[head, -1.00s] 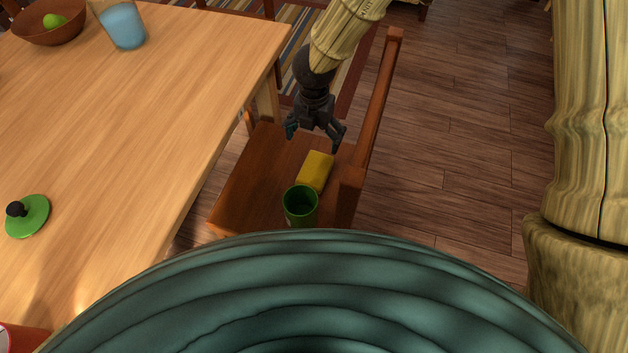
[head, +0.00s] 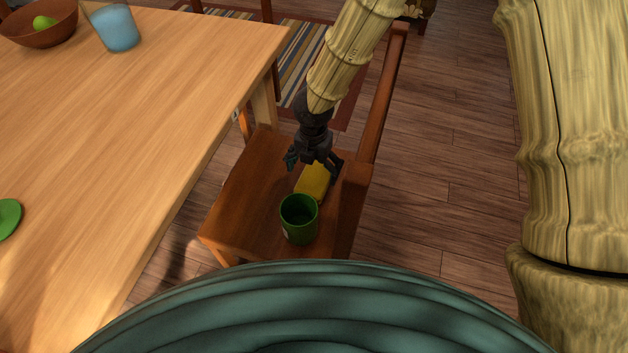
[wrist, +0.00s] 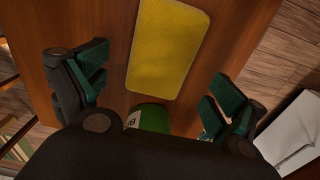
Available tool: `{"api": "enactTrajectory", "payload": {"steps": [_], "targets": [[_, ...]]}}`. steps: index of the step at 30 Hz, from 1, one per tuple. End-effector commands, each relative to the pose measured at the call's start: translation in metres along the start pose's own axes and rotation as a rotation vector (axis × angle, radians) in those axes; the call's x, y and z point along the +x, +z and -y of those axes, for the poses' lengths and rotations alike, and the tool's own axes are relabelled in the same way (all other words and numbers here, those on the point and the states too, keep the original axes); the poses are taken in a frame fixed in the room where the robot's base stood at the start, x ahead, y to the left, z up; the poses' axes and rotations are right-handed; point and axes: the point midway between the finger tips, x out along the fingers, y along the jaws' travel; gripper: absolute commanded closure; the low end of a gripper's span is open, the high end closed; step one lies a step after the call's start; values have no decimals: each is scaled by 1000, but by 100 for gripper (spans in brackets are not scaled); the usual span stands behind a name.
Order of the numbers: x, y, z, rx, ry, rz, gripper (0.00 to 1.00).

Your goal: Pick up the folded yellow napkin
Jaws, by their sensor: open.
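The folded yellow napkin (head: 313,182) lies flat on the seat of a wooden chair (head: 245,195). In the wrist view the napkin (wrist: 168,48) shows as a rounded yellow rectangle between and beyond the fingers. My gripper (head: 313,169) is open and empty, its fingers spread above the napkin. In the head view it covers the napkin's far end. In the wrist view my gripper (wrist: 157,92) has one finger on each side of the napkin's line, with gaps between. I cannot tell the exact height above the napkin.
A green cup (head: 299,220) stands on the seat right beside the napkin's near end; part of it also shows in the wrist view (wrist: 150,117). The chair's back (head: 382,100) rises at the right. A wooden table (head: 130,130) stands left, holding a bowl (head: 42,28) and a glass (head: 117,30).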

Motion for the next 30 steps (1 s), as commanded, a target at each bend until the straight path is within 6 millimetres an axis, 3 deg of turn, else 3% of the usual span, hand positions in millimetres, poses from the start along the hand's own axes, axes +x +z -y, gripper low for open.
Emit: {"api": "enactTrajectory", "payload": {"steps": [5, 15, 23, 30], "targets": [[10, 3, 0, 0, 0, 1, 4], [51, 10, -1, 0, -2, 0, 4], [53, 11, -1, 0, 1, 1, 4], [53, 11, -1, 0, 0, 1, 46]]}}
